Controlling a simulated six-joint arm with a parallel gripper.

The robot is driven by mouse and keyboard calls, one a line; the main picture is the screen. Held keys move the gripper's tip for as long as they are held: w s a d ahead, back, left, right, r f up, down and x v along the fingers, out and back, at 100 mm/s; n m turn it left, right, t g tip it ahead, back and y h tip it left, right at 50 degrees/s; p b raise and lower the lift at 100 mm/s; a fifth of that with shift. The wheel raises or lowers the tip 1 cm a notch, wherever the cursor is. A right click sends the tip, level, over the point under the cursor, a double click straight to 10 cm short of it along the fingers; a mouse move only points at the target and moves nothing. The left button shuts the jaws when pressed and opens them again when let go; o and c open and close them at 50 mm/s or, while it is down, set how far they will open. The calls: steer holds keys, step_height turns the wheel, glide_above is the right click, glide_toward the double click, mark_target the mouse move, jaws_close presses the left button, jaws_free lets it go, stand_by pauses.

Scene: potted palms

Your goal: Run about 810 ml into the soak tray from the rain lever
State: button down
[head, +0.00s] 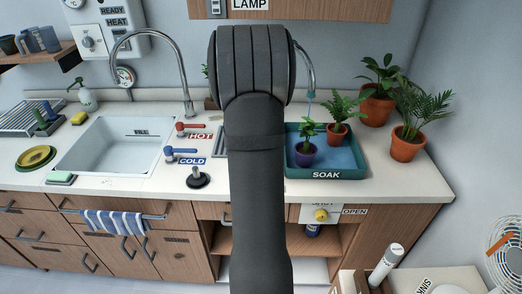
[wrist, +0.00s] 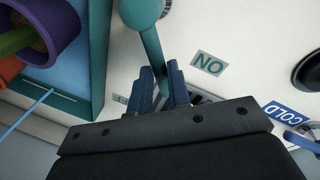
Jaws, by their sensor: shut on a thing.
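The soak tray (head: 352,172), teal with a blue inside, stands on the counter right of my arm and bears the label SOAK. A thin blue stream (head: 309,106) falls from the curved spout (head: 313,75) towards it; the stream also shows in the wrist view (wrist: 36,107). The tray's rim (wrist: 98,60) fills the wrist view's left side. My gripper (wrist: 163,82) is shut on the teal rain lever (wrist: 150,45), a finger on each side. An upside-down ON label (wrist: 210,64) lies right of the lever. The head view hides gripper and lever behind my arm. I cannot read the water level.
A purple pot (head: 303,157) and a terracotta pot (head: 337,135) with plants stand in the tray. Two more potted plants (head: 377,108) (head: 408,145) stand right of it. The blue COLD lever (head: 180,151) and red HOT lever (head: 193,127) are left of my arm, by the sink (head: 115,145).

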stand_by(0.4)
steer(key=c, duration=1.3)
jaws_free()
steer(key=shift+c, duration=0.2)
step_height(320, 180, up, 17)
steer(key=s+a, duration=0.2)
steer(key=a, duration=0.1)
steer(key=shift+d, duration=0.1)
